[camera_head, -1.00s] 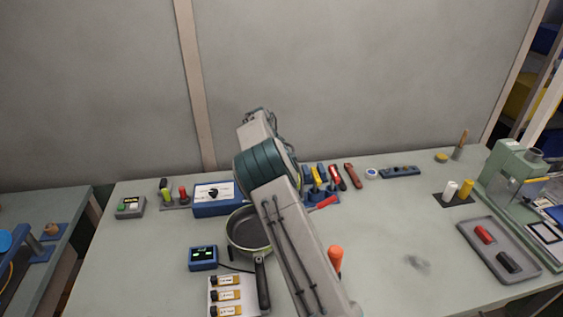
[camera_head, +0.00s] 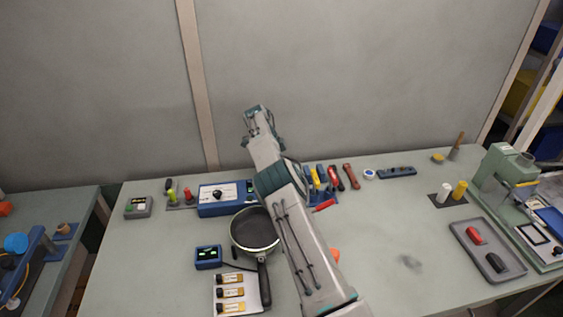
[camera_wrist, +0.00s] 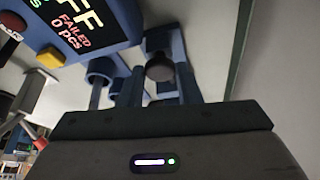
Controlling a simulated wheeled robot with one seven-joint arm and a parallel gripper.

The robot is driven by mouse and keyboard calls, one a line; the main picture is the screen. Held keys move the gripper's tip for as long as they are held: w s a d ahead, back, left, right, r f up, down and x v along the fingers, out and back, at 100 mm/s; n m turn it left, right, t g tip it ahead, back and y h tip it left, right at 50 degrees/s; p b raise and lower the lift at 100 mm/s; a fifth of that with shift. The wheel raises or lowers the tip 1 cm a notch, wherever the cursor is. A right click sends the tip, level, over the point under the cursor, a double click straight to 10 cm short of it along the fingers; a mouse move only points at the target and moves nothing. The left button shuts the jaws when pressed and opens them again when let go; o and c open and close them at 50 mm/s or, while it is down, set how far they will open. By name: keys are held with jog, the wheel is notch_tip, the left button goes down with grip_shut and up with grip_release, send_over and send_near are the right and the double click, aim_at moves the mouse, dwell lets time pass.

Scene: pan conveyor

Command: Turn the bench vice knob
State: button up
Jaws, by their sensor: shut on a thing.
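In the wrist view a dark round knob (camera_wrist: 160,69) sits among blue metal parts of the bench vice (camera_wrist: 188,84). The dark body of my gripper fills the bottom of that view, and its grip (camera_wrist: 160,76) is at the knob, in line with the picture's middle. The fingers are hard to make out against the blue parts, but my gripper is shut on the knob.
A blue unit with a display (camera_wrist: 82,22) reading "FAILED 0 pcs" and coloured buttons is close at upper left in the wrist view. In the head view a pan (camera_head: 254,232) lies left of my arm. A grey tray (camera_head: 488,250) stands right; bench between is mostly clear.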

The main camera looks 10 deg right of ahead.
jog(key=shift+m+p, duration=0.35)
jog(key=shift+m, duration=0.05)
dwell(0.4)
jog(key=o, duration=1)
jog(key=shift+c, duration=0.2)
notch_tip(320, 180, up, 4)
jog(key=shift+r+p, duration=0.1)
jog(key=shift+p, duration=0.45)
jog(key=shift+f+b, duration=0.2)
jog(key=shift+b, duration=0.35)
jog(key=b, duration=0.3)
jog(key=shift+d+r, duration=0.1)
jog(key=shift+d, duration=0.3)
jog(key=s+d+r+b, duration=0.1)
jog(key=b, duration=0.4)
jog(key=shift+d, duration=0.15)
jog(key=s+d+r+b, duration=0.4)
jog(key=s+d+r, duration=0.1)
jog(key=d, duration=0.3)
jog(key=shift+r, duration=0.55)
